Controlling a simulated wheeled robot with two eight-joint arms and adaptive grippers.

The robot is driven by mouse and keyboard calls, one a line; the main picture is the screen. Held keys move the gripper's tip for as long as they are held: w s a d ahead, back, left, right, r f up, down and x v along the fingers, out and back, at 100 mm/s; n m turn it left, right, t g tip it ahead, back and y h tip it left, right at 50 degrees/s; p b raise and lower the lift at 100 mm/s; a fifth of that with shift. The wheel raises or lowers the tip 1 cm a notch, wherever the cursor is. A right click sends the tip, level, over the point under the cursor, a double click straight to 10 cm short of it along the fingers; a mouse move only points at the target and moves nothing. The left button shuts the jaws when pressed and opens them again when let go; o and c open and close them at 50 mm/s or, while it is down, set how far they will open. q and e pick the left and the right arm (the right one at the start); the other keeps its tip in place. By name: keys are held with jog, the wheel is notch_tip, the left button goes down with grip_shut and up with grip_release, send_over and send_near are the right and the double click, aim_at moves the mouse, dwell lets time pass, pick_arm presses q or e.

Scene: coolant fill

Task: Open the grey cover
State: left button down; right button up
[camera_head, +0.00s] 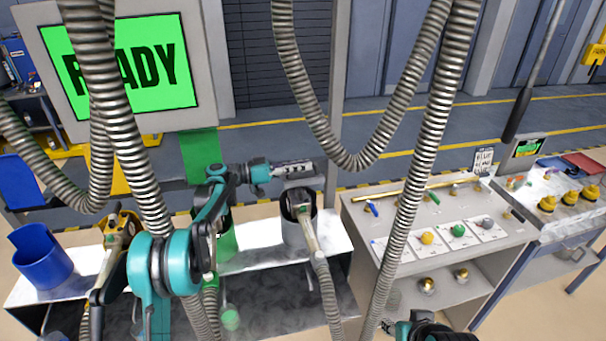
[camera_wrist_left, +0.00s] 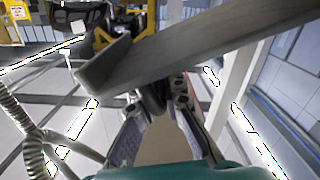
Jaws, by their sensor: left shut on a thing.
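My left gripper (camera_head: 308,167) is above the grey cylindrical holder (camera_head: 292,236) in the middle of the white bench. It is shut on the grey cover (camera_head: 303,183), a flat plate at the holder's top, raised from its mouth. In the left wrist view the cover (camera_wrist_left: 190,45) crosses the picture as a tilted grey slab, and the fingers (camera_wrist_left: 155,108) meet at its lower edge. A nozzle with a grey hose stands in the holder and hides part of it. Part of my right gripper (camera_head: 395,327) shows at the bottom edge; its jaws are unclear.
A green holder (camera_head: 227,245) and a blue holder (camera_head: 42,256) stand to the left. Ribbed hoses (camera_head: 425,150) hang in front of the scene. A green READY screen (camera_head: 120,62) is behind. A panel table (camera_head: 375,222) with knobs is at right.

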pick_arm(q)
jog(key=shift+w+a+r+p, duration=0.3)
jog(key=shift+w+r+p, duration=0.05)
jog(key=shift+w+r, duration=0.55)
jog(key=c, duration=1.6)
grip_release()
jog(key=v, duration=1.2)
